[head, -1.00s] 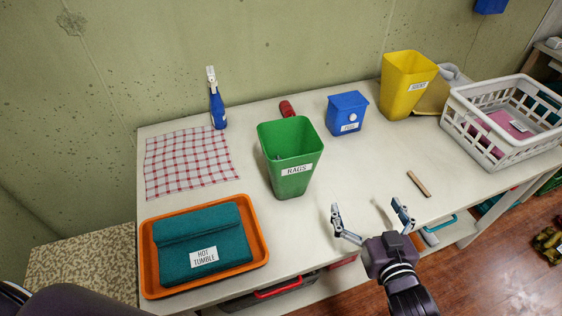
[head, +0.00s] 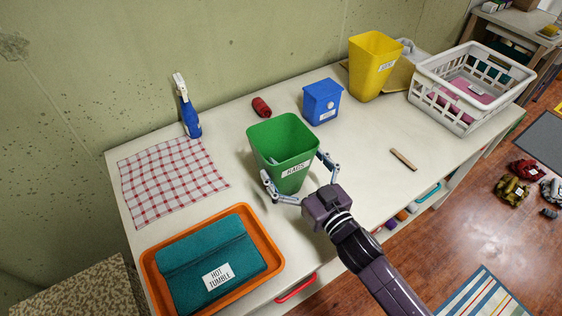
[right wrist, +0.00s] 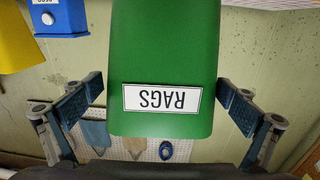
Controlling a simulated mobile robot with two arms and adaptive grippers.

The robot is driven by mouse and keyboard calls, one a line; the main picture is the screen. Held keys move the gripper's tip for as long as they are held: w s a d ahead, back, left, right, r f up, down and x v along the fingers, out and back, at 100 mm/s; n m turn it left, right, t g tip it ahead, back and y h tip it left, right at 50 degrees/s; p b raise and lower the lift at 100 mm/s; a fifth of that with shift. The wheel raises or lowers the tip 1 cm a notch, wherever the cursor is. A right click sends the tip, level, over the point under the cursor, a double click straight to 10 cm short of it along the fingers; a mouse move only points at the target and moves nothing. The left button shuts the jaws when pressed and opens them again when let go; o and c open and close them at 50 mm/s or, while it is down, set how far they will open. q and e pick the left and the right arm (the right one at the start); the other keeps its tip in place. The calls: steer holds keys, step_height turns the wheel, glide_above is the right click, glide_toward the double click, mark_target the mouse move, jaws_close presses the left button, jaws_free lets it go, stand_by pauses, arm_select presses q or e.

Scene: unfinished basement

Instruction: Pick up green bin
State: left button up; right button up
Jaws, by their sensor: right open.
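The green bin (head: 284,143) with a "RAGS" label stands upright on the white table (head: 225,185), with something pale inside it. My right gripper (head: 298,176) is open, with one finger on each side of the bin's lower part. In the right wrist view the bin (right wrist: 163,55) shows upside down between the two fingers (right wrist: 165,105), with a visible gap on either side. My left gripper is not in view.
A spray bottle (head: 188,112), checked cloth (head: 170,180) and orange tray (head: 274,263) with a teal towel lie left. A white basket (head: 423,91) is far right.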

steer(key=x, duration=0.4)
steer(key=shift+a+r+p, duration=0.15)
steer(key=shift+r+p, duration=0.05)
steer(key=shift+p, duration=0.2)
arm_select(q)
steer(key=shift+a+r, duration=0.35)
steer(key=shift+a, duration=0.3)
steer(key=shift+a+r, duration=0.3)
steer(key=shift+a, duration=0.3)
arm_select(e)
steer(key=c, duration=1)
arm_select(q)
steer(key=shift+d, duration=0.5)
arm_select(e)
steer(key=shift+c, duration=1.2)
